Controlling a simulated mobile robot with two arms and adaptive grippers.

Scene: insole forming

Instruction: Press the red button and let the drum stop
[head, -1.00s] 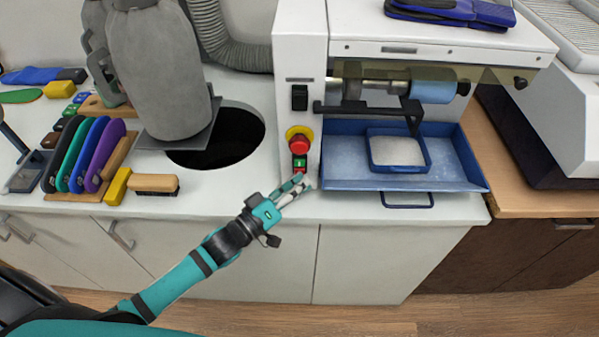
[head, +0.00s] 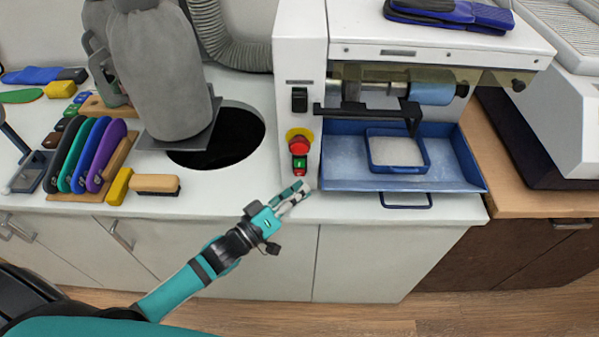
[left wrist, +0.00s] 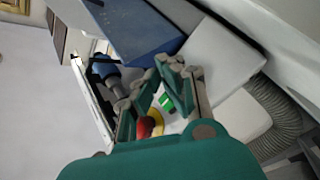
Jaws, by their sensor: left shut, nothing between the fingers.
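A red mushroom button (head: 299,144) on a yellow base sits on the front of the white machine (head: 302,60). Just below it is a small switch with a green button (head: 299,163) and red at its lower edge. The blue drum (head: 432,94) sits under the machine's hood; I cannot tell whether it turns. My left gripper (head: 306,187) is shut and empty, just below the switch and apart from the mushroom button. In the left wrist view, the red button (left wrist: 144,127) and the green button (left wrist: 167,102) show between and beside the fingers. My right gripper is not in view.
A blue tray (head: 340,178) with a smaller bin lies below the drum, right of the buttons. Left on the counter are a round dark hole (head: 240,140), a brush (head: 155,184) and a rack of coloured insoles (head: 105,155). The space before the counter is open.

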